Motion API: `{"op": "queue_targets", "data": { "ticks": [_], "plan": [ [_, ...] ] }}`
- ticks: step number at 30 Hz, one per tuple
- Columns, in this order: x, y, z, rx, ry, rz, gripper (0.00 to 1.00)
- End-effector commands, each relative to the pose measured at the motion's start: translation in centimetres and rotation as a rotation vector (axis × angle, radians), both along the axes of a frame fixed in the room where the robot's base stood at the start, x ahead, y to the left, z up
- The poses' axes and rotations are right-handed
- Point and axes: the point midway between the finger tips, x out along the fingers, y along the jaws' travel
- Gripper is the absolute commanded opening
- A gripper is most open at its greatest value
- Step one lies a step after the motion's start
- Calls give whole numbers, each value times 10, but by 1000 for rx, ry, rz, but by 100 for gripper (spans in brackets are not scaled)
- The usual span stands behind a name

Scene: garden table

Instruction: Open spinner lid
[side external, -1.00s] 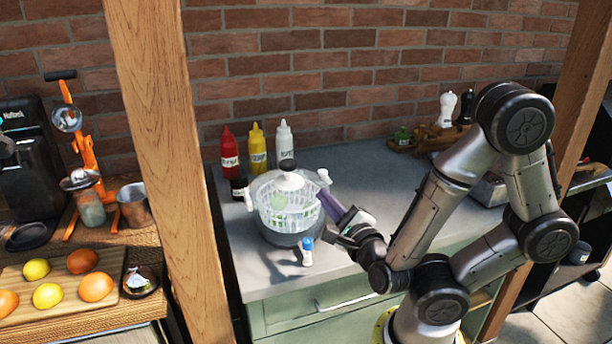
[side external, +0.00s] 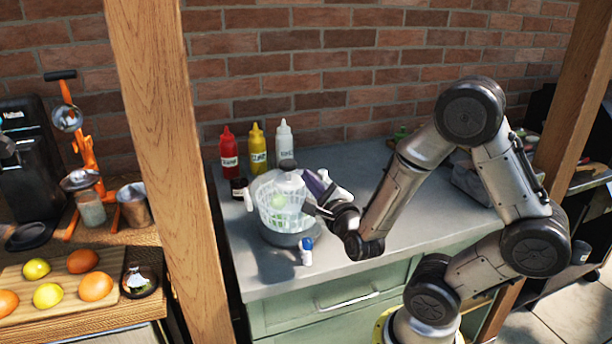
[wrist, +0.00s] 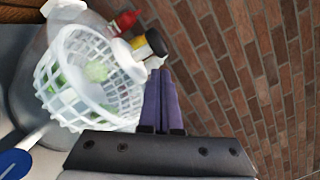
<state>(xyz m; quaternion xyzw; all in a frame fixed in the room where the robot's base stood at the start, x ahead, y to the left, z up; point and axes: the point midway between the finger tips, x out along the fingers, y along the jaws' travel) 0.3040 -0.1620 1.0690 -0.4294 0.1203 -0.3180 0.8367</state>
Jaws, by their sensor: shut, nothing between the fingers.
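The salad spinner stands on the grey counter, with a dark grey bowl (side external: 285,239) below and a white slotted basket (side external: 283,212) showing above it. Green leaves show inside the basket, which also fills the left of the wrist view (wrist: 85,85). My gripper (side external: 309,176) has purple fingers, shut and empty, at the upper right of the spinner. In the wrist view the fingers (wrist: 160,74) lie together, right of the basket; contact is unclear.
Red (side external: 229,153), yellow (side external: 257,150) and white (side external: 284,142) squeeze bottles stand behind the spinner, with a small dark jar (side external: 239,187) at its left. A small blue-and-white item (side external: 307,251) stands in front. The counter right of the spinner is mostly clear.

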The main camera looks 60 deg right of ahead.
Motion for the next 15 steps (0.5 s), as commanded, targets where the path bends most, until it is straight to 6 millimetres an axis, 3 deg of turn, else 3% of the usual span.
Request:
{"op": "queue_targets", "data": {
  "ticks": [6, 15],
  "plan": [
    [14, -12, 1, -1, 0, -1, 0],
    [17, -13, 2, 0, 0, 1, 0]
  ]
}}
